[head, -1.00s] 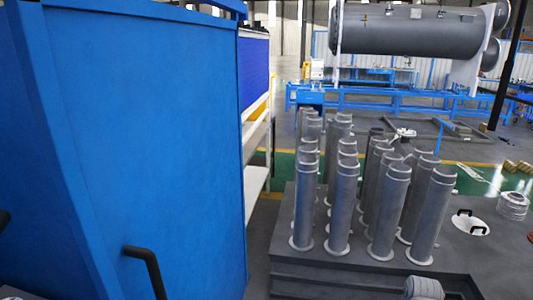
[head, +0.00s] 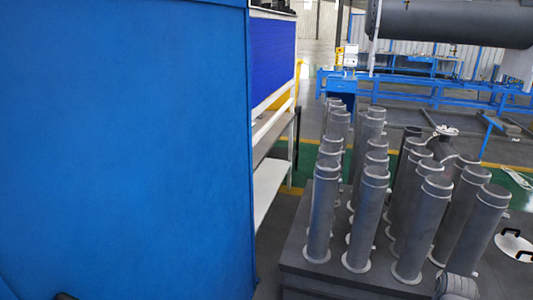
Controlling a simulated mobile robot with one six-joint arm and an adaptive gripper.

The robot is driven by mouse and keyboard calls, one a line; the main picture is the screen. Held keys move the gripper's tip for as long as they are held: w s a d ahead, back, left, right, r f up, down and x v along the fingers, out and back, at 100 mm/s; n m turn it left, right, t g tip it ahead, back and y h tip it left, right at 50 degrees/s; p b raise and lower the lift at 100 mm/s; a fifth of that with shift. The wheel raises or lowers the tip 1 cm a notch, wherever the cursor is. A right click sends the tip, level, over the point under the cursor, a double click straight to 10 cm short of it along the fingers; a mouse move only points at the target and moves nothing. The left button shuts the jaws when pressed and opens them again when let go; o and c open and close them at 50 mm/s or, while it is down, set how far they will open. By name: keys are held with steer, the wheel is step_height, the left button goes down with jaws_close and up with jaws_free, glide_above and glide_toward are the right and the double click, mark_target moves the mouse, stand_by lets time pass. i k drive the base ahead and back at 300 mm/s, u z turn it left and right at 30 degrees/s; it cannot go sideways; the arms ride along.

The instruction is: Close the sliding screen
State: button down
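A large flat blue panel (head: 125,140) fills the left half of the head view, very close. It looks like the sliding screen or part of its cabinet; I cannot tell which. Whether the screen stands open or shut is not visible. My gripper is not in view.
Several grey flanged cylinders (head: 373,215) stand upright on a dark platform (head: 300,262) to the right. A white shelf rack (head: 268,185) with a blue ribbed side stands behind the panel. A narrow strip of floor (head: 290,225) lies between rack and platform.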

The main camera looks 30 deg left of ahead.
mark_target(125, 152)
steer(key=u, duration=0.4)
steer(key=i, duration=1.05)
steer(key=u, duration=0.6)
